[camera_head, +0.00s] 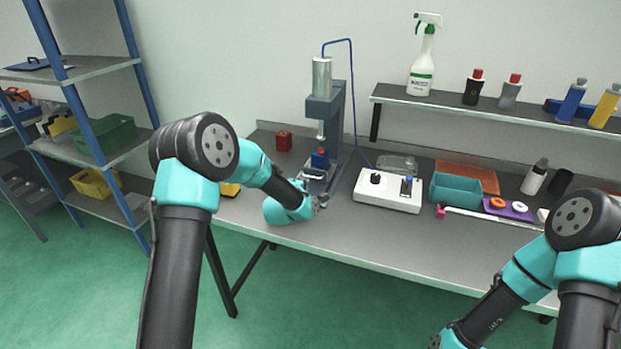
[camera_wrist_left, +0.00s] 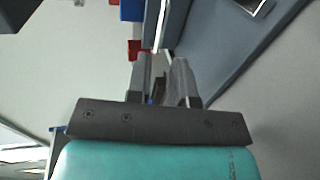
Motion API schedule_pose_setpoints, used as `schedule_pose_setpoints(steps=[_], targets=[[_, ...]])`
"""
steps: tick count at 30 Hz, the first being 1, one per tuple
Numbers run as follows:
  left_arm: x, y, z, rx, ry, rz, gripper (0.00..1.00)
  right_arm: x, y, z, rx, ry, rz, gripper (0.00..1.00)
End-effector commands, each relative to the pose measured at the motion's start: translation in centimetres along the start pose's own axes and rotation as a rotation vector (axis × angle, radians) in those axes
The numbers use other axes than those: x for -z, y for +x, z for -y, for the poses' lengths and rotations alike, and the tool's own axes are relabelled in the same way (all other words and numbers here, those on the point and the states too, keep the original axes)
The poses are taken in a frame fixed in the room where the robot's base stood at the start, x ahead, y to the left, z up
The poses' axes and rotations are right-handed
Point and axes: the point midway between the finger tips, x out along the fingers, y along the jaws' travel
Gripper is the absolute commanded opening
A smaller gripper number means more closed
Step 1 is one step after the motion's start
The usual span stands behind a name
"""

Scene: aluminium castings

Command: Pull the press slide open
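The press (camera_head: 338,115) stands on the bench with a steel cylinder on top and a blue block (camera_head: 320,158) low at its front. Its slide (camera_head: 316,184) lies at the base under the blue block. My left gripper (camera_head: 322,201) is at the front end of the slide, low over the bench. In the left wrist view, its two fingers (camera_wrist_left: 162,72) stand a narrow gap apart, towards a pale bar-like edge. Whether they clasp the slide's handle is too small to tell. My right gripper is out of view below the picture.
A white control box (camera_head: 388,190) stands close to the right of the press. A red block (camera_head: 284,141) sits behind left. The bench front (camera_head: 350,235) is clear.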

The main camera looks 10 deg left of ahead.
Motion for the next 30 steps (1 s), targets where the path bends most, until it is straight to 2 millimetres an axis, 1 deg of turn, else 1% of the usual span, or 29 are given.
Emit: schedule_pose_setpoints(steps=[1,9,15,20,28,30], targets=[[0.0,0.9,0.0,-0.002,0.000,-0.001,0.21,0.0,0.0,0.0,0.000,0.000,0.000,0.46],[0.0,4.9,0.0,-0.001,0.000,-0.001,0.21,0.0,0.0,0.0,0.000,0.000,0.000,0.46],[0.0,7.1,0.0,0.000,0.000,0.000,0.21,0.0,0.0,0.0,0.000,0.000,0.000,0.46],[0.0,7.8,0.0,-0.001,0.000,-0.001,0.21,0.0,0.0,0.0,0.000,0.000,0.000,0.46],[0.0,7.9,0.0,0.000,0.000,0.000,0.21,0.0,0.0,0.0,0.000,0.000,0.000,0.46],[0.0,7.9,0.0,0.000,0.000,0.000,0.15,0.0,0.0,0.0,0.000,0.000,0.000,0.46]])
